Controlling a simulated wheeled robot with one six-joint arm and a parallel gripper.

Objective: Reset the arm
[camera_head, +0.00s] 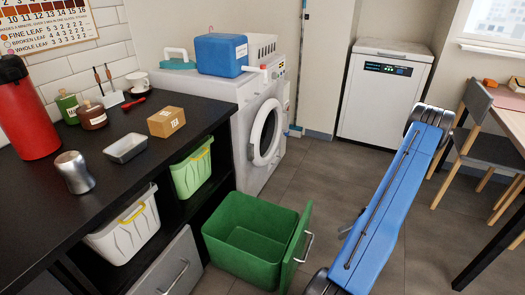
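A blue link of my own arm (392,200) slants across the right half of the head view, over the grey floor. A dark joint shows at its upper end and another at its lower end, near the bottom edge. My gripper is not in this view. I cannot see whether it holds anything.
An empty green pull-out bin (255,238) stands open left of my arm. A black counter (125,185) holds a tea box (166,122) and jars. A washing machine (265,130), white appliance (384,95) and chair (480,145) stand around. Floor between is clear.

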